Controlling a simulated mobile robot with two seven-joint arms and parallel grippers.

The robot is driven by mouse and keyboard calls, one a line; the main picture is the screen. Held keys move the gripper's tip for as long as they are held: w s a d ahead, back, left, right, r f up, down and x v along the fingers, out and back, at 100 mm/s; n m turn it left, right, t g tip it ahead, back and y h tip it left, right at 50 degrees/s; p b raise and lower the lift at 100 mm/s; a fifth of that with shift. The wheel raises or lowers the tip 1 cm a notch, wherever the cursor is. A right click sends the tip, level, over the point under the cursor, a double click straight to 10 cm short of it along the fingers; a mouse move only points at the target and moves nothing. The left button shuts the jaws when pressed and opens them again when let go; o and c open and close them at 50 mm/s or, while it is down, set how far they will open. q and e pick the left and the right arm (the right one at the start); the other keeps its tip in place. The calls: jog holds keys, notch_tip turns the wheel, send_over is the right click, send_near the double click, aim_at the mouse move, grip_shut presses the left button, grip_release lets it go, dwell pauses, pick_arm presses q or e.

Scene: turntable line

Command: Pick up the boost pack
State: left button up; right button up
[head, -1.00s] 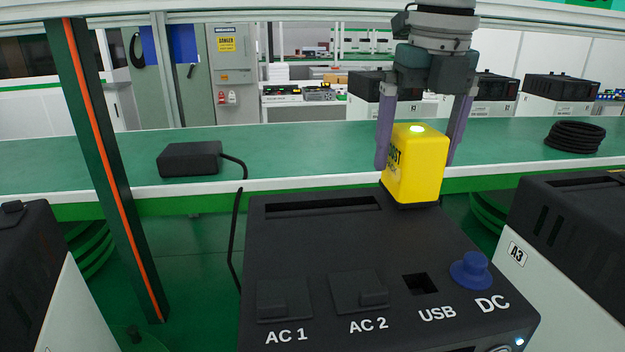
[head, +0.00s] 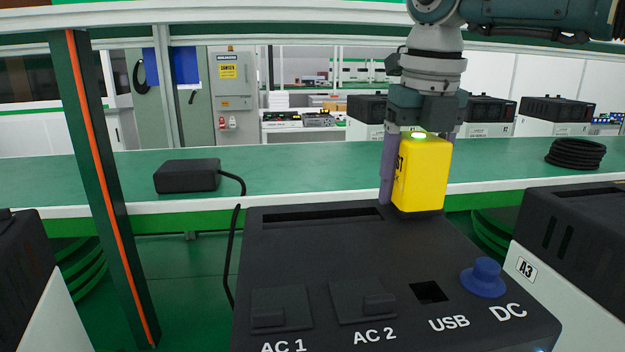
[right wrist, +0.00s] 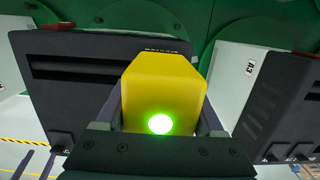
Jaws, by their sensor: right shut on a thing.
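The boost pack (head: 424,175) is a yellow block with a dark base and a lit green light on top. It is upright at the back right of the black power unit's top (head: 330,240); I cannot tell whether its base touches that top. My right gripper (head: 417,170) points down from above and is shut on the pack, one purple finger on each side. In the right wrist view the pack (right wrist: 163,88) sits between the fingers, with its green light facing the camera. My left gripper is not in view.
The unit has AC 1, AC 2 and USB sockets and a blue DC knob (head: 483,278). Behind it runs a green bench (head: 300,178) with a black adapter (head: 187,176) and a coiled black cable (head: 575,153). A green post (head: 100,190) stands left; unit A3 (head: 575,250) stands right.

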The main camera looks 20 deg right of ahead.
grip_shut()
jog(key=shift+r, duration=0.2)
dwell(0.4)
